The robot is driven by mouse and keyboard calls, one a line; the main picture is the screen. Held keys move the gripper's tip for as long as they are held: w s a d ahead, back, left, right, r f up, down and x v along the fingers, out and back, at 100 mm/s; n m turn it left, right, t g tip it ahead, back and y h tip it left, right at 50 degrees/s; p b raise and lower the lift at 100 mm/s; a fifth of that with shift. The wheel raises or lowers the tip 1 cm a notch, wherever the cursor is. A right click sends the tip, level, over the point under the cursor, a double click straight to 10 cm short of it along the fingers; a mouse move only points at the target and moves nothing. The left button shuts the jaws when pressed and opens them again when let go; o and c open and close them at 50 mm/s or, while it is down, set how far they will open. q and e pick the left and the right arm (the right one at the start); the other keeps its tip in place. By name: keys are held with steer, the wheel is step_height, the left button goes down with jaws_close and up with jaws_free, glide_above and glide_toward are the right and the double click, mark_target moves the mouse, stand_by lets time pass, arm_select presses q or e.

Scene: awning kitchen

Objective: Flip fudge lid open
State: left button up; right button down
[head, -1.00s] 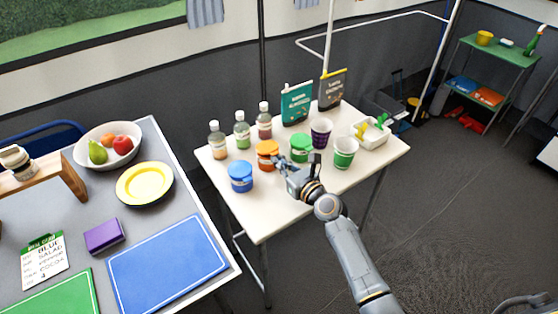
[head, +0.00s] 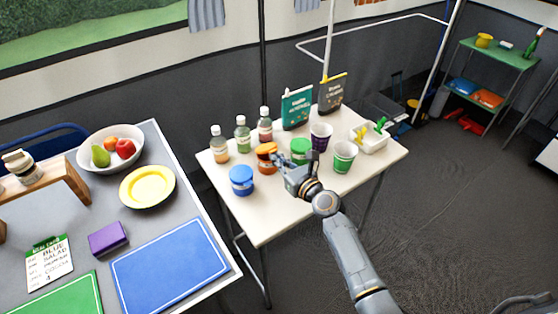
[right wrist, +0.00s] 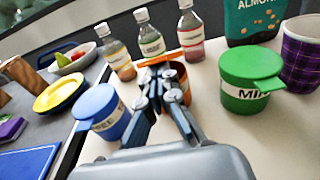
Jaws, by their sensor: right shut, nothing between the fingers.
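An orange jar (head: 266,158) stands on the white table between a blue jar (head: 241,180) and a green jar (head: 300,150). In the right wrist view the orange jar (right wrist: 181,74) is largely behind my fingers. The blue jar (right wrist: 98,108) also looks closed. My right gripper (head: 281,161) is shut and empty, its tips (right wrist: 158,75) close to the orange jar; contact is unclear. My left gripper is out of view.
Several bottles (head: 242,134) stand behind the jars. A purple cup (head: 320,136), a green cup (head: 344,156) and a white tray (head: 370,138) stand to the right. Two pouches (head: 296,108) stand at the back. The table's front (head: 262,220) is clear.

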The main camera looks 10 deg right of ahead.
mark_target(271, 149)
steer(key=shift+w+a+r+p, duration=0.25)
steer(key=shift+w+r, duration=0.1)
steer(key=shift+w, duration=0.1)
steer(key=shift+w+a+r+p, duration=0.1)
steer(key=shift+w+r+p, duration=0.15)
steer(key=shift+w+r, duration=0.15)
steer(key=shift+w, duration=0.1)
steer(key=shift+w+a+r, duration=0.2)
steer(key=shift+w, duration=0.35)
steer(key=shift+w+a+r, duration=0.15)
steer(key=shift+w+a, duration=0.1)
steer(key=shift+w, duration=0.35)
steer(key=shift+w+a+r, duration=0.2)
steer(key=shift+w, duration=0.35)
steer(key=shift+s+d+r+p, duration=0.25)
steer(key=shift+s+r+p, duration=0.05)
steer(key=shift+s+p, duration=0.35)
steer(key=shift+s+d+r+p, duration=0.2)
steer(key=shift+s+r+p, duration=0.1)
steer(key=shift+s+p, duration=0.3)
steer(key=s+p, duration=0.1)
steer(key=s+d+r+p, duration=0.1)
steer(key=s+p, duration=0.1)
steer(key=s, duration=0.1)
steer(key=shift+d+r, duration=0.3)
steer(key=shift+r, duration=0.1)
steer(key=shift+s, duration=0.1)
